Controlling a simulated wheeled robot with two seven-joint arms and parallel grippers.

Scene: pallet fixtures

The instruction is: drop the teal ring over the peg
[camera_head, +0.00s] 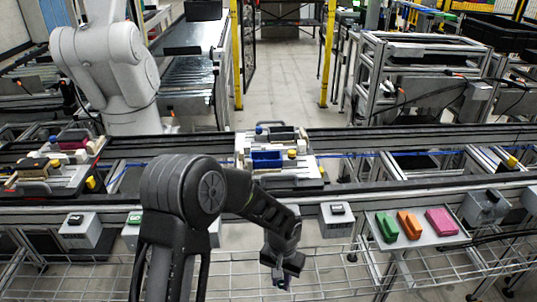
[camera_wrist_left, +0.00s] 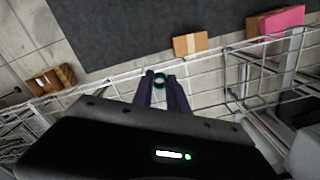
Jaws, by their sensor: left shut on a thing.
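The teal ring (camera_wrist_left: 160,79) is small and sits between the tips of my left gripper in the left wrist view. My left gripper (camera_wrist_left: 160,76) is shut on it. In the head view the left gripper (camera_head: 284,279) hangs low in front of the conveyor, over the wire mesh, and the ring cannot be made out there. I cannot pick out the peg for certain in either view. A pallet fixture (camera_head: 313,184) with a blue block and small blue and yellow knobs stands on the conveyor, beyond the gripper. My right gripper is not in view.
A tray (camera_head: 451,239) with green, orange and pink blocks is to the right. Another loaded pallet (camera_head: 72,180) is at the left. A white robot arm (camera_head: 110,70) stands behind the conveyor. Wire mesh (camera_head: 330,270) lies below my gripper. A cardboard box (camera_wrist_left: 190,45) shows beyond the mesh.

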